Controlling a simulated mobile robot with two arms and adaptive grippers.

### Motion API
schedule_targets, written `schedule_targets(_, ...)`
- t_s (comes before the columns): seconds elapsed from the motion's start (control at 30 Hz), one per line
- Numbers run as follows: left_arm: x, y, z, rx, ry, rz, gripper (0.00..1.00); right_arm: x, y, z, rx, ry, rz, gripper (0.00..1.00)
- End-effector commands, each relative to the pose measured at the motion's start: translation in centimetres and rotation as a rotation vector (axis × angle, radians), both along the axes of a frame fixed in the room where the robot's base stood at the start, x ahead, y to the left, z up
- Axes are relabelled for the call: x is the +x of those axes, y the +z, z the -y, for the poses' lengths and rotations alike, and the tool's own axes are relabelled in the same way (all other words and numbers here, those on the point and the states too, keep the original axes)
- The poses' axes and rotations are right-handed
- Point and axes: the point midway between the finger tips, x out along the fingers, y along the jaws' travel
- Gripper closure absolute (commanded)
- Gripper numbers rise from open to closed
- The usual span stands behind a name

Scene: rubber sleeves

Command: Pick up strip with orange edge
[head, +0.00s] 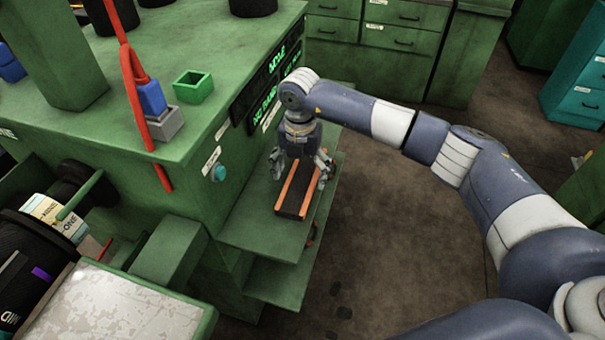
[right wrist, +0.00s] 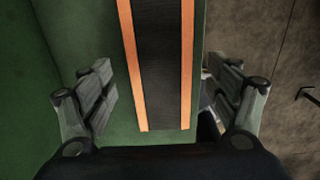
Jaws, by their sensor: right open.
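The strip (head: 293,193) is dark with an orange edge along each long side. It lies flat on a green shelf (head: 246,228) on the side of the green machine. In the right wrist view the strip (right wrist: 158,65) runs from the top to just above the gripper's body. My right gripper (head: 300,172) is over the far part of the strip. Its open fingers (right wrist: 158,95) are on either side of the strip, with a gap on the left; the right finger looks close to the edge. My left gripper is not in view.
The green machine (head: 225,130) stands left of the shelf, with a teal button (head: 219,173) on its side. A small green box (head: 193,87) and a red cable (head: 133,85) are on its top. Open floor (head: 400,220) lies to the right. Green drawers (head: 395,40) stand behind.

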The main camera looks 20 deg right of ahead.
Motion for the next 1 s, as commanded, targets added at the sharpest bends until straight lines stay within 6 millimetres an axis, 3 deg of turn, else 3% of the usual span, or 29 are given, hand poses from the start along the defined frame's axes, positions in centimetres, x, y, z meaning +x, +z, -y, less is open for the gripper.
schedule_targets(0.03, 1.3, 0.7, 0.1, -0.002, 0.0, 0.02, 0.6, -0.1, -0.5, 0.0, 0.0, -0.002, -0.001, 0.18)
schedule_targets(0.17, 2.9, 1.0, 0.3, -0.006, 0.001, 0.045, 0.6, 0.0, -1.8, 0.0, 0.001, -0.001, 0.001, 0.18)
schedule_targets(0.4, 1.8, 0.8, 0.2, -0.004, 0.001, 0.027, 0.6, 0.0, -2.2, 0.0, 0.0, 0.0, 0.001, 0.18)
schedule_targets(0.43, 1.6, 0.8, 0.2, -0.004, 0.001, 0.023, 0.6, 0.0, -2.2, 0.0, 0.0, 0.0, 0.001, 0.21)
schedule_targets(0.63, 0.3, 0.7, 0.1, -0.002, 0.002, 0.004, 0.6, 0.0, -2.2, 0.0, 0.001, 0.0, 0.002, 0.66)
schedule_targets(1.0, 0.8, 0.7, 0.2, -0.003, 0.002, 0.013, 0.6, 0.1, -2.1, 0.0, 0.001, 0.0, 0.002, 0.67)
